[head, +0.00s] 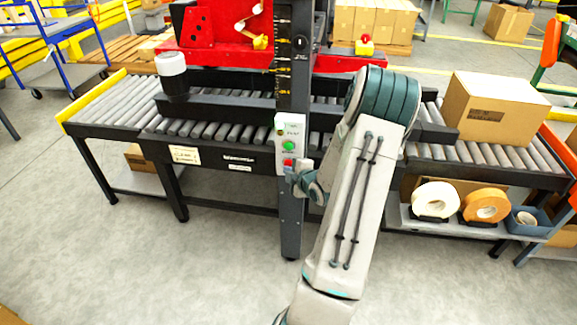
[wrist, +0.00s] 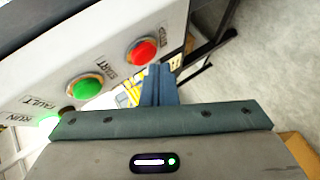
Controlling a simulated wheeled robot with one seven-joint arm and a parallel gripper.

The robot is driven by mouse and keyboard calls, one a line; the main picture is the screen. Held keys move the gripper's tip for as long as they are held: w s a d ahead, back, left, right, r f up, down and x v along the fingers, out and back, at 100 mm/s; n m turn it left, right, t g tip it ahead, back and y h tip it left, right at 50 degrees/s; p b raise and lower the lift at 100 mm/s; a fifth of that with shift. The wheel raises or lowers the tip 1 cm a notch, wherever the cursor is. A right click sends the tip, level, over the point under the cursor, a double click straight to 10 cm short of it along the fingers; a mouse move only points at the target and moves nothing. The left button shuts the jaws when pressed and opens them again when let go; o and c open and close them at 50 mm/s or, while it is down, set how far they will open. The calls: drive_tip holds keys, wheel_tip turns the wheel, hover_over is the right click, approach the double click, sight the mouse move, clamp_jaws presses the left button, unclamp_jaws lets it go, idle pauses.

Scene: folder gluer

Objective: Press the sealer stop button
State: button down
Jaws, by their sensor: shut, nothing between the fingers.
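The red stop button (wrist: 142,52) sits on a pale control panel (wrist: 115,40) in the wrist view, at the upper middle. The green start button (wrist: 85,88) is to its left on the same panel. My gripper (wrist: 158,70) is shut and empty. Its fingertips appear close to the red button, just below it in the wrist view. I cannot tell whether they touch the panel.
The panel is on a dark upright post (head: 291,220) of the sealer. A roller conveyor (head: 110,108) runs across, with a cardboard box (head: 492,105) on its right part. Tape rolls (head: 436,198) sit on a lower shelf at right. The floor in front is clear.

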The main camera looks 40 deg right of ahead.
drive_tip(key=shift+w+d, duration=0.2)
drive_tip(key=shift+w+d, duration=0.15)
drive_tip(key=shift+d, duration=0.05)
idle(0.6)
drive_tip(key=shift+a, duration=0.1)
drive_tip(key=shift+s+a+b, duration=0.45)
drive_tip(key=shift+b, duration=0.15)
drive_tip(key=s+a+b, duration=0.3)
drive_tip(key=s+a, duration=0.1)
drive_tip(key=shift+a, duration=0.3)
idle(0.9)
